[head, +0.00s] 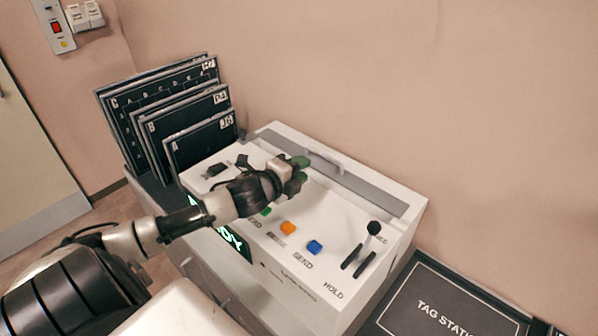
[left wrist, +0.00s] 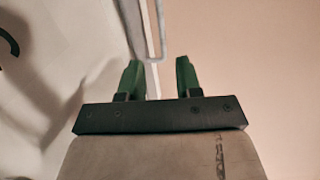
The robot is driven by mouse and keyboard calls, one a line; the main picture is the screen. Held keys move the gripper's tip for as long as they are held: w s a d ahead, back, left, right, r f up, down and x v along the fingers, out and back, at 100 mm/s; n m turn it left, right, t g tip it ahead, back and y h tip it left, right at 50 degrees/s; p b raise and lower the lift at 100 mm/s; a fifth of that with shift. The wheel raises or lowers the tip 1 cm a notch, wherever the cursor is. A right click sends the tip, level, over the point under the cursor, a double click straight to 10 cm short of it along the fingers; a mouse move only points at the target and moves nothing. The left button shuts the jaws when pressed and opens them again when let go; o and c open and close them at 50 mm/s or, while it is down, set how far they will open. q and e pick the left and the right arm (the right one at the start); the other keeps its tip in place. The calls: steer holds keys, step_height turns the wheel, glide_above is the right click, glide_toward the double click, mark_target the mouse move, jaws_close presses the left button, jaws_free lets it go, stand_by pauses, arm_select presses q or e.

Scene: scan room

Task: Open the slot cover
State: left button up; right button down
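The slot cover (head: 372,192) is a long grey strip along the back of the white console's top, and it looks closed. Its pale bar handle (head: 327,163) stands up near the strip's middle. My left gripper (head: 301,168), with green fingertips, is just left of the handle above the console top. In the left wrist view the left gripper (left wrist: 159,75) is open with nothing between its fingers. The handle (left wrist: 162,40) shows there just beyond the fingertips, roughly in line with the gap. My right gripper is not in view.
The white console (head: 335,240) carries green, orange and blue buttons and a black-knobbed lever (head: 373,229) at right. Dark lettered panels (head: 185,110) stand at its left. A dark tag station mat (head: 440,305) lies at lower right. The wall rises close behind the console.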

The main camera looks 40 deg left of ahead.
arm_select(q)
steer(key=shift+s, duration=0.15)
steer(key=shift+a+r, duration=0.1)
steer(key=shift+r, duration=0.05)
steer(key=shift+c, duration=1.1)
steer(key=shift+s+a+r+g+p, duration=0.35)
steer(key=shift+s+r, duration=0.1)
steer(key=shift+r, duration=0.1)
steer(key=shift+s+a+r+g+p, duration=0.2)
steer(key=shift+s+r+g+p, duration=0.1)
steer(key=shift+s+r, duration=0.2)
jaws_close()
steer(key=s+r+g+p, duration=0.1)
steer(key=s+r+g, duration=0.1)
steer(key=s, duration=0.1)
steer(key=p, duration=0.3)
glide_toward(317, 157)
steer(key=shift+y, duration=0.3)
steer(key=w+d, duration=0.4)
steer(key=shift+f, duration=0.1)
steer(key=shift+w, duration=0.15)
